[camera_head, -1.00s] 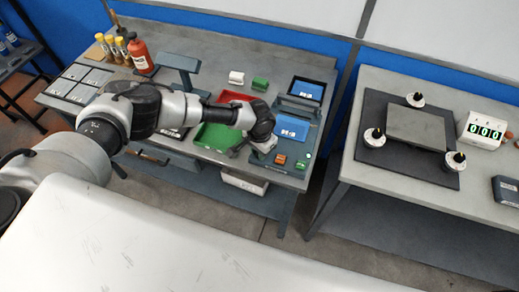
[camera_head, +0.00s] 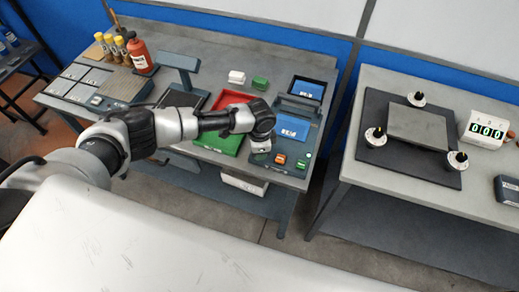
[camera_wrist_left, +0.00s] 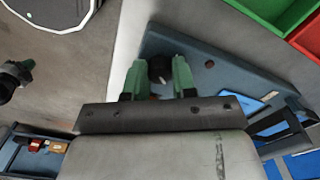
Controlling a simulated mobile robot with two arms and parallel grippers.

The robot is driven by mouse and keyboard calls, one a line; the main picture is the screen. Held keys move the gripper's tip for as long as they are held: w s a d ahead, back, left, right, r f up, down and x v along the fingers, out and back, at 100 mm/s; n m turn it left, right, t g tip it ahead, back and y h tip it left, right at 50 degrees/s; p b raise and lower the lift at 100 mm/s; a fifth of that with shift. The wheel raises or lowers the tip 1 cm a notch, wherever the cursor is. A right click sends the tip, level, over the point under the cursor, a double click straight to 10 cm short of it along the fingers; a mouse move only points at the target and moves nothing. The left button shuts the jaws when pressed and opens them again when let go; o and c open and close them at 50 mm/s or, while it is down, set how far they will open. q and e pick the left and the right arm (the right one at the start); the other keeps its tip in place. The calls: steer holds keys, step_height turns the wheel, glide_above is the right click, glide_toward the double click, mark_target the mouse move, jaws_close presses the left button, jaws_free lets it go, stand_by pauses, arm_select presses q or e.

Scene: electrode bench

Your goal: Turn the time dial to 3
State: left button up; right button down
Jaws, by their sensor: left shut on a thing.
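The device with the dial is a blue-grey box (camera_head: 266,160) on the left bench, with a blue screen (camera_head: 294,128), an orange button (camera_head: 281,158) and a green button (camera_head: 301,164). My left gripper (camera_head: 261,149) is at its front left corner, and in the head view the hand hides the dial. In the left wrist view the green fingers of my left gripper (camera_wrist_left: 160,75) stand on both sides of a dark round knob (camera_wrist_left: 160,67) with a pale mark, closed on it. The dial's numbers cannot be read. My right gripper is not in view.
A green tray (camera_head: 219,142) and a red tray (camera_head: 232,98) lie left of the device.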

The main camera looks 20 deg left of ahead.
arm_select(q)
steer(key=shift+m, duration=0.6)
steer(key=o, duration=0.9)
steer(key=shift+o, duration=0.2)
steer(key=shift+r, duration=0.15)
step_height(320, 180, up, 11)
steer(key=b, duration=0.1)
steer(key=shift+f, duration=0.2)
